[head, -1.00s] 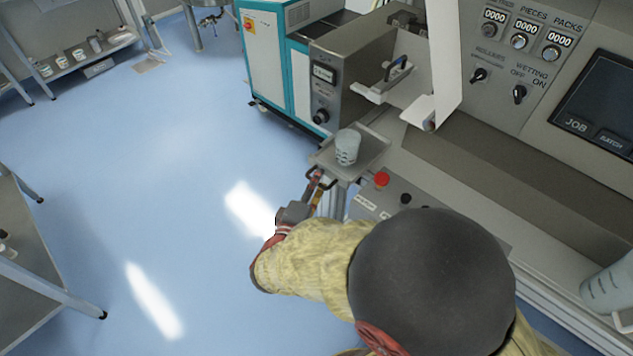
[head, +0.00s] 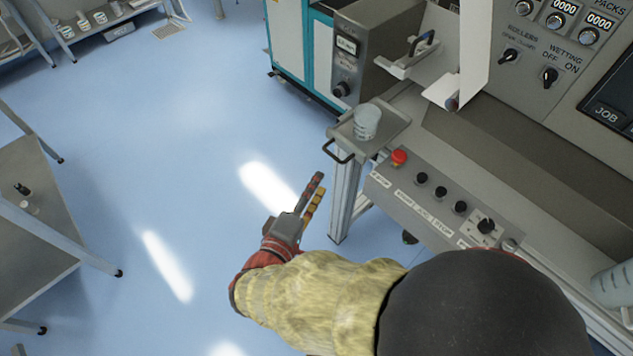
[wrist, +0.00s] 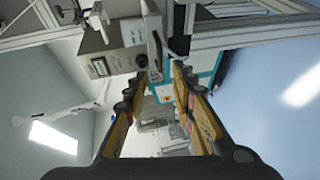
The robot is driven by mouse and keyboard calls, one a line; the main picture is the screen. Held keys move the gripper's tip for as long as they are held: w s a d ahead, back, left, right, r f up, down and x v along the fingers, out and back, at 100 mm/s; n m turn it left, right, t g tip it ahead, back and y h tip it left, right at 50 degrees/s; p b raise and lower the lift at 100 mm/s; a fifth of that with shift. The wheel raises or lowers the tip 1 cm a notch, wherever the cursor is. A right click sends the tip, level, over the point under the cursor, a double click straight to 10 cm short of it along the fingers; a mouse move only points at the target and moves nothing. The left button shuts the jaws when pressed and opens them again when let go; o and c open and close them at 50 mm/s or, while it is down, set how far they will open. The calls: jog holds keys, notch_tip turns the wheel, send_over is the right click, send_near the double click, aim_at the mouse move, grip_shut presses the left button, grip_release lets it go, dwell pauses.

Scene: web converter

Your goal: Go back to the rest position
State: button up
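My gripper (head: 317,186) points up and away from me over the blue floor, left of the machine. Its two fingers are apart with nothing between them. The wrist view also shows the open, empty fingers (wrist: 158,80). A small tray (head: 398,117) with a dark handle (head: 336,153) stands at the machine's front corner, right of and beyond my fingers. My fingers look clear of the handle. A pale cup (head: 367,121) with dark marks stands upright on the tray.
The machine's panel (head: 400,190) with a red button (head: 399,157) and dark knobs lies right of my gripper. A grey table (head: 35,220) stands at the left. The blue floor (head: 190,130) between is open. A teal and white cabinet (head: 295,50) stands beyond.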

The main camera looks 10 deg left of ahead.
dwell(0.5)
jog(key=s+d+f+m+g+h, duration=0.1)
jog(key=s+d+f+g, duration=0.1)
jog(key=s+d+g, duration=0.4)
jog(key=s+d+f+g+h, duration=0.1)
jog(key=s+d+f+g, duration=0.3)
jog(key=d, duration=0.4)
jog(key=d+r+m+y, duration=0.2)
jog(key=d+r+m, duration=0.5)
jog(key=r, duration=0.2)
jog(key=d+r+m+y+p, duration=0.1)
jog(key=d+r+m+y, duration=0.2)
jog(key=d+r+m, duration=0.4)
notch_tip(320, 180, up, 3)
jog(key=shift+w+d, duration=0.3)
jog(key=shift+w, duration=0.05)
